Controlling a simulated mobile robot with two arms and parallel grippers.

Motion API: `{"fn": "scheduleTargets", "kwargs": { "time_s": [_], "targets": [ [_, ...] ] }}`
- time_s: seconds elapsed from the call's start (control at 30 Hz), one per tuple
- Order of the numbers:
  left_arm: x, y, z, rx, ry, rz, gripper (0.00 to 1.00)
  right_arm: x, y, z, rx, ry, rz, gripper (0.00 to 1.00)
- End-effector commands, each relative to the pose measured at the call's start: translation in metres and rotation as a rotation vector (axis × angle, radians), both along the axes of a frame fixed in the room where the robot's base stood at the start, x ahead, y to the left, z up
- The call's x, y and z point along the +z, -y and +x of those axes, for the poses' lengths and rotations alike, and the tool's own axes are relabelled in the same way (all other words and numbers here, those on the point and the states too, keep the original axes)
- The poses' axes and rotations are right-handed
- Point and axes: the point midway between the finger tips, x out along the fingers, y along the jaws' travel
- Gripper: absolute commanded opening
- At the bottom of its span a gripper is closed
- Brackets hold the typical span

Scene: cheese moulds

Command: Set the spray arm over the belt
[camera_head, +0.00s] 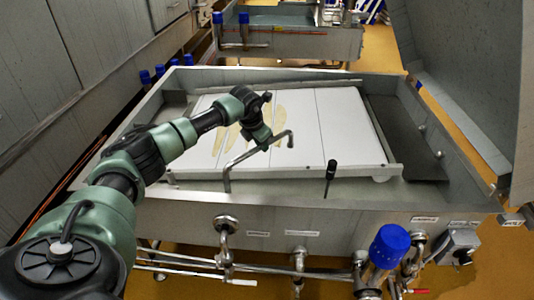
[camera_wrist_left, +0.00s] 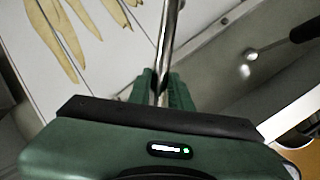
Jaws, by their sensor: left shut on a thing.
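The spray arm (camera_head: 243,157) is a thin bent metal pipe. My right gripper is not in view.
A black-handled lever (camera_head: 331,172) stands upright on the near edge, right of the spray arm. A blue-capped valve (camera_head: 388,248) and pipes are on the basin's front. A raised grey panel (camera_head: 460,70) borders the right. Another basin (camera_head: 290,40) stands behind.

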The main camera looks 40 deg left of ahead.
Motion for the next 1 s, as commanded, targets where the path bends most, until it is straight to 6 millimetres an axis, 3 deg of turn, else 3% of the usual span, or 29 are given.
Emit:
{"fn": "scheduleTargets", "kwargs": {
  "time_s": [0.23,0.6,1.0],
  "targets": [
    [0.000,-0.035,0.006,0.236,0.006,0.001,0.00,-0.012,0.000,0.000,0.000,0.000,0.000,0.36],
    [0.001,-0.081,-0.001,0.556,0.006,0.000,0.00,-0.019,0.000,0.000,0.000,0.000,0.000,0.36],
    [0.002,-0.107,-0.013,0.746,0.005,0.000,0.00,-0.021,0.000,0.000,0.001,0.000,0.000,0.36]
  ]
}}
